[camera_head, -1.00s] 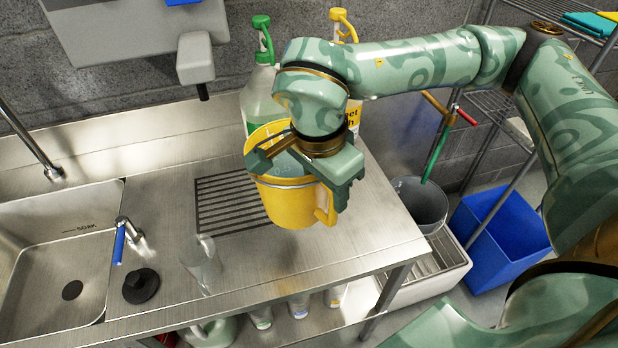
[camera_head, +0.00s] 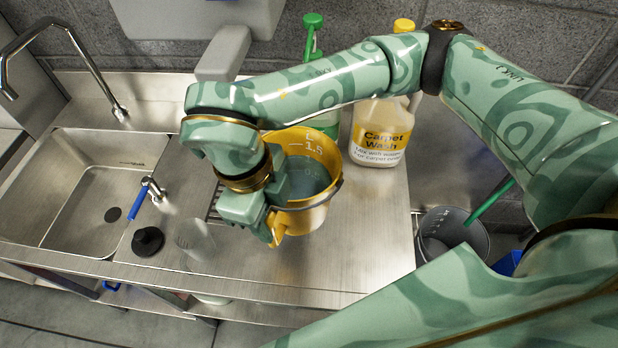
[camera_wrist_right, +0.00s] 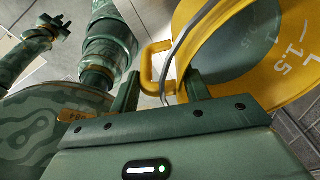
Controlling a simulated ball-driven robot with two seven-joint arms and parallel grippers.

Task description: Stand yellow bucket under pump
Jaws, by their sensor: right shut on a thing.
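The yellow bucket (camera_head: 318,215) has a side handle, a wire bail and scale marks inside. My right gripper (camera_head: 272,222) is shut on its side handle, which shows between the fingers in the right wrist view (camera_wrist_right: 148,68). The bucket is above the steel counter, over or beside the slatted grate (camera_head: 213,203), which it mostly hides; whether it touches is unclear. Its inside shows a grey-blue area, bottom or liquid. A green pump (camera_head: 312,25) tops a bottle behind my arm. A yellow-topped Carpet Wash jug (camera_head: 378,135) stands right of it. My left gripper (camera_wrist_right: 40,35) seems to show in the wrist view, its opening unclear.
A grey wall unit (camera_head: 222,52) hangs behind my arm. The sink (camera_head: 90,185) with its tap is at left. A blue-handled valve (camera_head: 148,190), a black stopper (camera_head: 148,240) and a clear vessel (camera_head: 197,240) are in front. A grey bucket (camera_head: 452,232) stands right of the counter.

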